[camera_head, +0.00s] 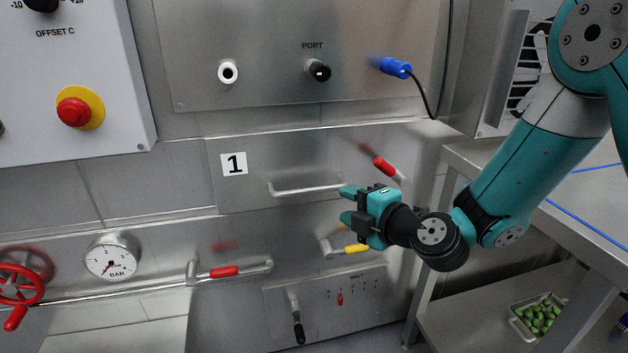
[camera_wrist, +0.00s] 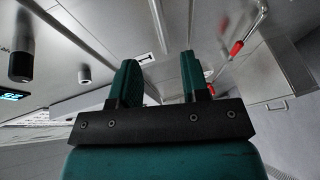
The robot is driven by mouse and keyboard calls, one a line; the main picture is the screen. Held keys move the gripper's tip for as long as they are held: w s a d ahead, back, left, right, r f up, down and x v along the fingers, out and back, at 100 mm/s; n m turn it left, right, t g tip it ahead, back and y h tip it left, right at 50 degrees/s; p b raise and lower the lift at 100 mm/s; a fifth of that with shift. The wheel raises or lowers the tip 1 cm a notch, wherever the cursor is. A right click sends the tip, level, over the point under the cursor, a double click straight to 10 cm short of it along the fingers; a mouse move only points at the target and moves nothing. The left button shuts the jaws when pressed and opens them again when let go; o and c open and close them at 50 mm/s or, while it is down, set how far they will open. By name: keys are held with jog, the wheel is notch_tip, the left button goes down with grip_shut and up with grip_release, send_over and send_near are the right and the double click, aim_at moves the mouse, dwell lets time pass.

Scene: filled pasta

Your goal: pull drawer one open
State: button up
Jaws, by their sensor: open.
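Drawer one (camera_head: 255,172) is a flat steel front with a black "1" label (camera_head: 234,164). It looks flush with the panel around it. Its pale horizontal bar handle (camera_head: 305,188) is on the right part of the front. My teal gripper (camera_head: 346,204) is open and empty just right of the handle's right end, apparently in front of the panel. In the wrist view, my two fingers (camera_wrist: 160,78) stand apart, and a light bar that looks like the handle (camera_wrist: 158,25) shows beyond the gap. I cannot tell the exact distance to it.
A red-handled lever (camera_head: 385,167) is above right of my gripper, and a yellow-handled one (camera_head: 355,249) is just below it. A blue plug with a cable (camera_head: 396,67) is above. A steel table (camera_head: 590,225) stands at the right, with a tray of green items (camera_head: 538,316) beneath.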

aim_at(317, 192)
jog(key=p+x, duration=0.3)
jog(key=x, duration=0.8)
jog(key=shift+w+a, duration=0.15)
jog(key=shift+w, duration=0.05)
grip_shut()
